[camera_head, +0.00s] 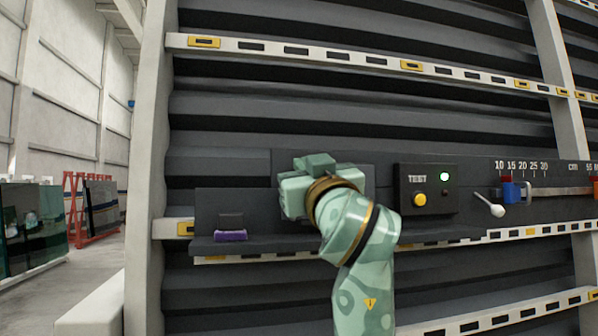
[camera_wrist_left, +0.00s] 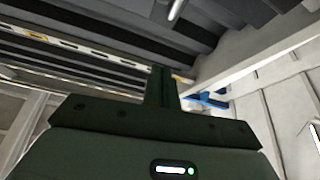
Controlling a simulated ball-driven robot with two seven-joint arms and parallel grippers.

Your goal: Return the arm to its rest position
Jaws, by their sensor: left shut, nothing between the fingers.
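My left arm, pale green with dark and gold rings, rises from the bottom in the head view. Its left gripper (camera_head: 305,185) is raised in front of the dark panel of the washer (camera_head: 240,205), left of the TEST box (camera_head: 427,190). Its fingertips are hard to make out there. In the left wrist view the left gripper (camera_wrist_left: 162,78) has its fingers together with nothing between them. It points towards slats and a pale post, with no object close by. My right gripper is in neither view.
A purple block (camera_head: 230,235) lies on the ledge left of the arm. The TEST box has a yellow button and a lit green lamp. Right of it are a white-knobbed lever (camera_head: 489,206) and a centimetre scale with a blue-and-red slider (camera_head: 509,189). A red rack (camera_head: 88,207) stands far left.

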